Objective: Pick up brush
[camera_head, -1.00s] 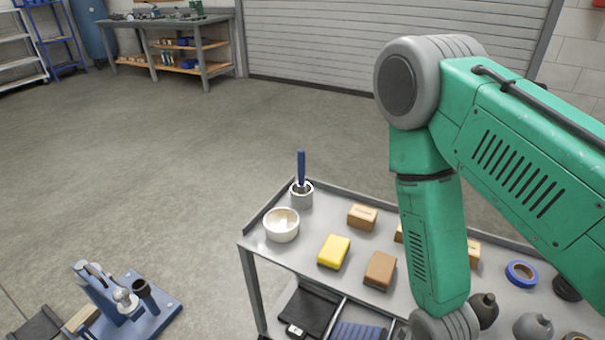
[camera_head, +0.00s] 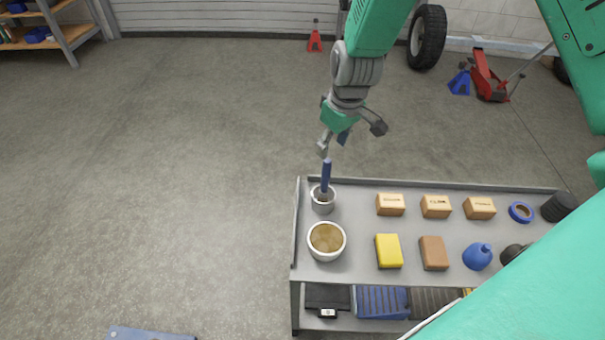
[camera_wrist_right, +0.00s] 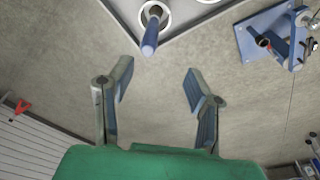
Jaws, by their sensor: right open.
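The brush (camera_head: 326,174) has a blue handle and stands upright in a small grey-white cup (camera_head: 323,204) at the back left corner of the cart top. Its lower end is hidden in the cup. My right gripper (camera_head: 350,138) is open and empty, just behind and above the handle's top in the head view. In the right wrist view the brush handle (camera_wrist_right: 151,36) shows beyond the fingertips of my right gripper (camera_wrist_right: 160,80), not between them. My left gripper is not in view.
On the cart top (camera_head: 360,240), a bowl with brown contents (camera_head: 326,240) stands in front of the cup. A yellow block (camera_head: 389,251), brown blocks and a blue tape roll (camera_head: 521,212) lie to the right. Open floor lies left of the cart.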

